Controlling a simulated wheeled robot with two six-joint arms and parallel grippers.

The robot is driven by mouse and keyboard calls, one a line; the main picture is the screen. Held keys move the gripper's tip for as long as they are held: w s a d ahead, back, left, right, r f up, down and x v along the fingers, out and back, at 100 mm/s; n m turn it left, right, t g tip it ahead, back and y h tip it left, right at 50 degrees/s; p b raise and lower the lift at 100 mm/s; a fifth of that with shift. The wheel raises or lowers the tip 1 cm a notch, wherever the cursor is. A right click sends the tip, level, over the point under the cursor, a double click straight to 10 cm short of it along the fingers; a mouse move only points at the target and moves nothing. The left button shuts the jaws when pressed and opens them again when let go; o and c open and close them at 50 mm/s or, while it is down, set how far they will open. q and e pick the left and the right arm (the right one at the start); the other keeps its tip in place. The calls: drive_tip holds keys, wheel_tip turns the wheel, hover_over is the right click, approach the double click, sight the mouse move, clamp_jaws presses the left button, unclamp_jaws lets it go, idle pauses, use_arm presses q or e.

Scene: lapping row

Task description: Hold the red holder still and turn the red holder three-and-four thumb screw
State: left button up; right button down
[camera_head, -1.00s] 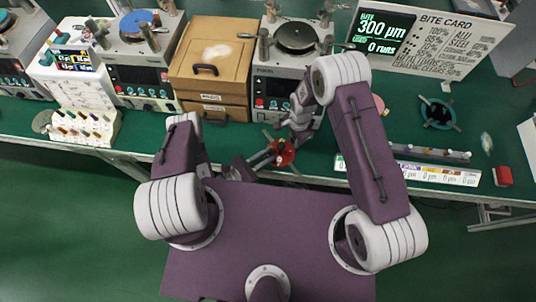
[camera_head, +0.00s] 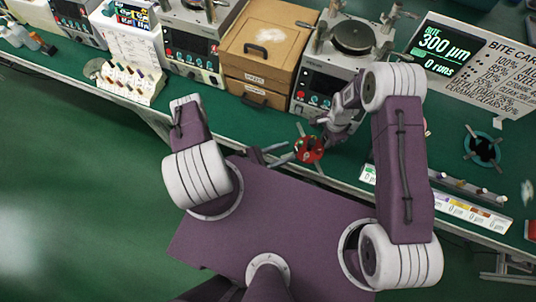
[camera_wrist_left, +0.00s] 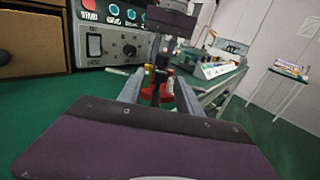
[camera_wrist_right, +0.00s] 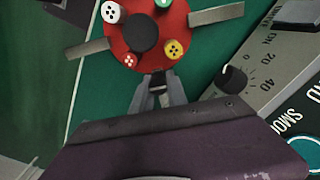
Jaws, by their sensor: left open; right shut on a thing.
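The red holder (camera_head: 311,150) is a round disc with grey arms on the green bench, near its front edge. In the right wrist view, the holder (camera_wrist_right: 119,35) has a black hub and thumb screws in white, green and yellow (camera_wrist_right: 174,49). I cannot tell which screw is the three-and-four one. My left gripper (camera_head: 289,151) is open at the holder's left side. In the left wrist view its fingers (camera_wrist_left: 160,92) stand apart, with the red holder between and beyond them.
A lapping machine (camera_head: 335,75) stands close behind the holder, with a wooden drawer box (camera_head: 258,50) left of it. A rack of coloured pegs (camera_head: 130,82) is at left. A teal ring (camera_head: 469,150) lies at right. Bare bench lies left of the holder.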

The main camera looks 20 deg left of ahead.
use_arm(q)
drive_tip(key=v, duration=0.7)
drive_tip(key=shift+s, duration=0.15)
drive_tip(key=shift+a, duration=0.1)
use_arm(e)
drive_tip(key=c, duration=1.2)
unclamp_jaws()
drive_tip(key=shift+c, duration=0.2)
drive_tip(key=shift+r, duration=0.1)
wheel_tip(320, 180, up, 12)
